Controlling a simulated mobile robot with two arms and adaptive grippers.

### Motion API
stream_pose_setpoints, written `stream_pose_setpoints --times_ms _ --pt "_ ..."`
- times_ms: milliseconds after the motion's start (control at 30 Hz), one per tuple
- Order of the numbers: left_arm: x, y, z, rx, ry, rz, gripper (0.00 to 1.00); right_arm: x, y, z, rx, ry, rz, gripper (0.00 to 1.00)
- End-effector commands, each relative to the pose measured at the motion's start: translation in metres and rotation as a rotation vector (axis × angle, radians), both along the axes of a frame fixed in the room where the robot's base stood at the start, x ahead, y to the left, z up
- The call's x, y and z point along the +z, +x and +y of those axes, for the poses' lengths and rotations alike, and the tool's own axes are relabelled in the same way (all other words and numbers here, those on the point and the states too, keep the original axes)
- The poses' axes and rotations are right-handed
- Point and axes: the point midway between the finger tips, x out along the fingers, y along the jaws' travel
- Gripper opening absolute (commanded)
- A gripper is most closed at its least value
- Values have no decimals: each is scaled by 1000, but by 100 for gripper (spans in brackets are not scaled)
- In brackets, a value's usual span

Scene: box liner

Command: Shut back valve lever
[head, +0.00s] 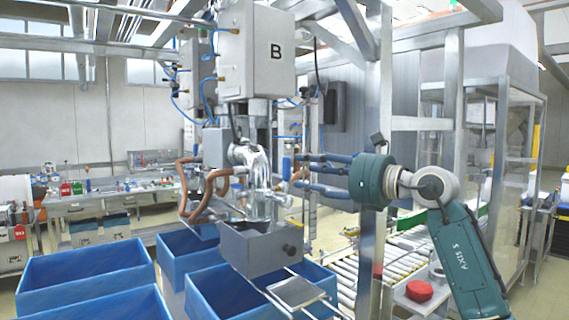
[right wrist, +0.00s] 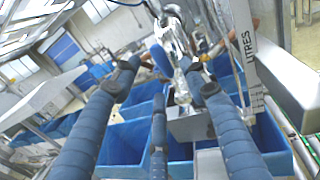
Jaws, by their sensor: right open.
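The silver valve and filling head (head: 250,165) hangs under the cabinet marked B. A small blue part (head: 287,164), which looks like the valve lever, shows at its right side. In the right wrist view a blue lever-like part (right wrist: 160,60) lies beside the shiny metal (right wrist: 178,50), beyond the fingertips. My right gripper (head: 298,168) comes in from the right with its long blue fingers pointing at the valve. The fingers are spread open and empty; I cannot tell whether a tip touches the lever. My left gripper is not in view.
A grey box (head: 262,250) hangs below the valve, above blue crates (head: 85,270). Copper-coloured hoses (head: 205,190) curve at its left. A metal post (head: 372,250) stands close to my right gripper. A roller conveyor (head: 400,262) runs behind.

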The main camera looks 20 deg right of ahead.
Motion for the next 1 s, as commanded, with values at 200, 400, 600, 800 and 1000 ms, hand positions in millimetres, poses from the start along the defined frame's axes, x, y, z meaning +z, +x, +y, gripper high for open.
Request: stream_pose_setpoints --times_ms 200,400,600,800,1000 --pt "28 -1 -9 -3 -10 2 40 5 37 24 5 4 3 44" --pt "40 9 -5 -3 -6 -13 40 3 57 36 3 4 1 44" --pt "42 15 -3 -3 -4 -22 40 0 63 39 2 2 1 44" --pt "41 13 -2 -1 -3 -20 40 0 63 39 2 1 1 42" --pt "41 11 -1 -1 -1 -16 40 0 63 39 2 1 0 2"
